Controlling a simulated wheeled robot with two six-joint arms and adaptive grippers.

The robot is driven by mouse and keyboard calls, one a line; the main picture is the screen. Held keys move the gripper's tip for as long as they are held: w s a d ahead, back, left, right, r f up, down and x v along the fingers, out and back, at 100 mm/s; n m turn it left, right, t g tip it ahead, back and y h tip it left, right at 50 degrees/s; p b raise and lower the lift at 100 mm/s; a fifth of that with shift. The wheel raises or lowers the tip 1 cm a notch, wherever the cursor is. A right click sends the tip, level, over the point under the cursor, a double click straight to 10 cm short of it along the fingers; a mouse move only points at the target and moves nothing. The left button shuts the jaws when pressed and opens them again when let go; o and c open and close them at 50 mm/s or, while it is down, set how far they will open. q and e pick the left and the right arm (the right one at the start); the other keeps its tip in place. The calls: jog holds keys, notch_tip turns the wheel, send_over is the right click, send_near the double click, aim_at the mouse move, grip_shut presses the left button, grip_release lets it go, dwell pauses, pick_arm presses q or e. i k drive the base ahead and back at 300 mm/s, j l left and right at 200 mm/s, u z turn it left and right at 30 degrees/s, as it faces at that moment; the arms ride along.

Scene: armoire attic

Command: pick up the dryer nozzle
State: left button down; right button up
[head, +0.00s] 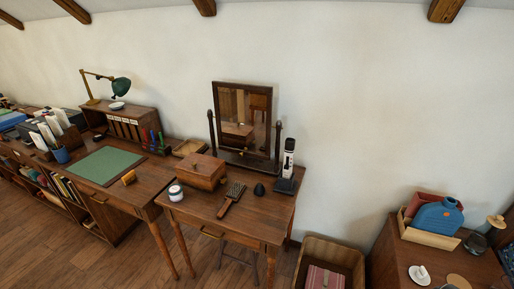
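A small dark rounded piece (259,189) stands on the dressing table (262,215), right of the hairbrush (232,199). It may be the dryer nozzle, but it is too small to tell for sure. A white and black upright device (289,158), perhaps the dryer, stands on a dark base (285,186) at the table's right rear. Neither of my grippers is in view.
A wooden box (202,171), a white jar with a dark lid (176,193) and a tilting mirror (243,121) share the dressing table. A desk (139,180) adjoins at left. A wicker basket (344,252) stands right of it. The table's front right is clear.

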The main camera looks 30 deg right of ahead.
aim_at(259, 191)
jog(key=i+l+z, duration=0.15)
jog(key=z, duration=1)
